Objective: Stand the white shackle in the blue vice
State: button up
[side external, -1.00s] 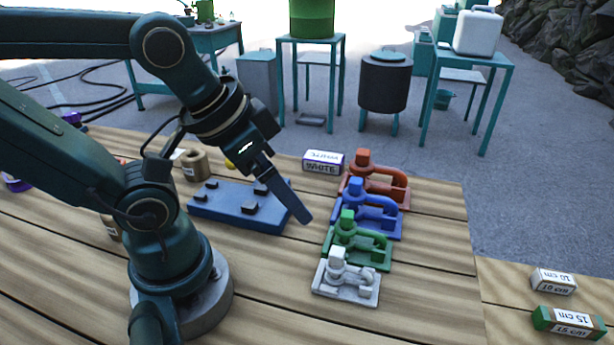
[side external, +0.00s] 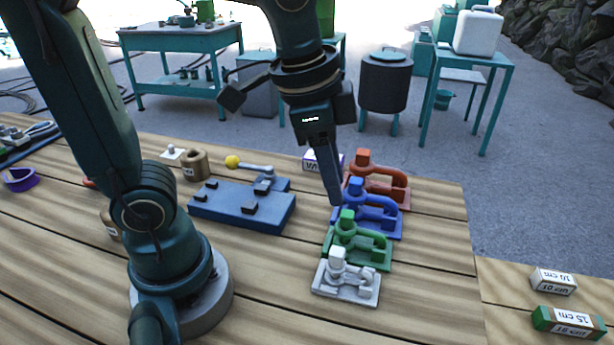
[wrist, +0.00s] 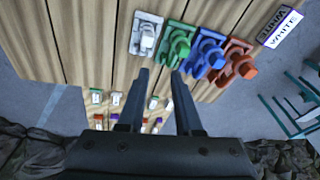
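The white shackle (side external: 346,276) sits on its white base at the front end of a row of similar shackles. In the wrist view the white shackle (wrist: 147,36) is at the top, left of the green one. The blue vice (side external: 238,208) lies flat on the table to the left, with dark raised blocks and a lever ending in a yellow ball (side external: 232,162). My gripper (side external: 336,203) points down near the blue and green shackles, behind the white one. The wrist view shows its two fingers (wrist: 160,72) apart with nothing between them.
Green (side external: 358,245), blue (side external: 367,212) and red (side external: 378,183) shackles stand behind the white one. A white-labelled box (side external: 311,160) is partly hidden behind my gripper. Two length-marked blocks (side external: 554,281) (side external: 569,321) lie far right. Table between vice and shackles is clear.

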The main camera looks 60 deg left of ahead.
aim_at(357, 269)
jog(key=w+d+f+m+g, duration=0.1)
jog(key=f, duration=0.1)
jog(key=d+f+g, duration=0.1)
jog(key=f, duration=0.1)
jog(key=w+d+f+m+g, duration=0.1)
jog(key=d+f, duration=0.1)
jog(key=shift+w+f+m, duration=0.15)
jog(key=shift+w+m, duration=0.15)
jog(key=shift+f, duration=3.85)
grip_shut()
jog(key=shift+r, duration=0.15)
jog(key=shift+r, duration=2.4)
